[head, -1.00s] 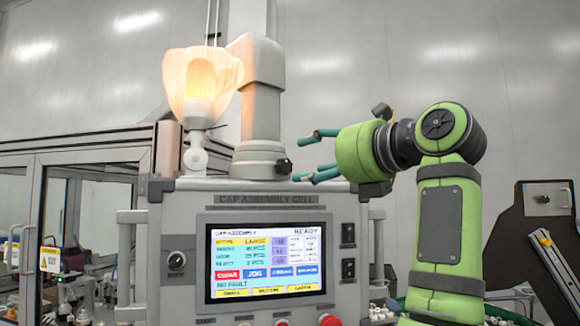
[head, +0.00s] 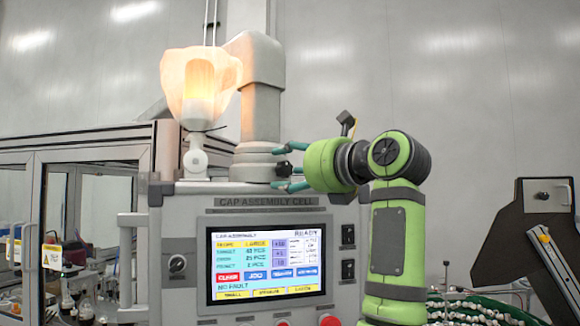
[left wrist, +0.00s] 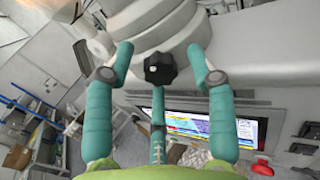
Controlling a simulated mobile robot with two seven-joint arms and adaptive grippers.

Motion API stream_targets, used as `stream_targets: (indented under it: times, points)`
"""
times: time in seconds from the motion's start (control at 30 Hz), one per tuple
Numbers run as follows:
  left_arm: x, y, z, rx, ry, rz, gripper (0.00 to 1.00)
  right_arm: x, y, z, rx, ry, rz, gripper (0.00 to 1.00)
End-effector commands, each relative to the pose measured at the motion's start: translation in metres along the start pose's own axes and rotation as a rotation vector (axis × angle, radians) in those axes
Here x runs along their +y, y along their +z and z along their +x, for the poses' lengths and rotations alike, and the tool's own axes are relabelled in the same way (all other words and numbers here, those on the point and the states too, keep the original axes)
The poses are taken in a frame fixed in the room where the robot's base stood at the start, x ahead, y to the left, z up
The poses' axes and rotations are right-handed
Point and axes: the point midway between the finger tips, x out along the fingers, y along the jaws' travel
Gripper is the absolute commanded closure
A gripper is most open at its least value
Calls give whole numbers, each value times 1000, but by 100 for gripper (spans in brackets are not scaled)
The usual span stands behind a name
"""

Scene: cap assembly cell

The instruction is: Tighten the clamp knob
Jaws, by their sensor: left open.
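The clamp knob (head: 283,170) is a small black lobed knob on the grey collar at the foot of the thick grey column (head: 262,115). In the head view it shows between the teal fingers of my left gripper (head: 278,167). In the left wrist view the knob (left wrist: 160,68) sits centred between two spread fingers, with a third finger below it. My left gripper (left wrist: 160,60) is open around the knob, with gaps visible at both sides. Whether the third finger touches it I cannot tell. My right gripper is not in view.
The control panel (head: 222,220) with its lit screen (head: 265,265) stands just below the gripper. A glowing lamp-like hopper (head: 200,85) is left of the column. A glass-walled enclosure (head: 85,155) is at the left. A dark angled board (head: 545,230) stands at the right.

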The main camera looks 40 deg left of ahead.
Motion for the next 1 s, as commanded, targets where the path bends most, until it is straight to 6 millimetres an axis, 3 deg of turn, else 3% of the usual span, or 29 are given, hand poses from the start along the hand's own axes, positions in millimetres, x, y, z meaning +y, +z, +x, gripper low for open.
stream_targets:
  times: [0.07, 0.17, 0.2, 0.23, 0.43, 0.7, 0.97, 1.0]
  points:
    - [0, 0, 0, 0, 0, 0, 44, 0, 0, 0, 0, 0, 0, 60]
    - [0, 0, 0, 0, 0, 1, 76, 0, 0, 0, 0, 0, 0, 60]
    - [0, 0, 0, 1, 0, 1, 92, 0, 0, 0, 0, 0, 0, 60]
    - [0, 0, 0, 0, 0, 1, 100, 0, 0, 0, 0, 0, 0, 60]
    - [0, 0, 0, 1, -1, 15, 100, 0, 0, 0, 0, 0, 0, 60]
    - [0, 0, 0, 1, -2, 177, 100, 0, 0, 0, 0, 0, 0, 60]
    - [0, 1, 0, -1, 0, 182, 100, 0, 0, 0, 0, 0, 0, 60]
    - [0, 1, 0, -1, 0, 182, 52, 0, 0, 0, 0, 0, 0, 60]
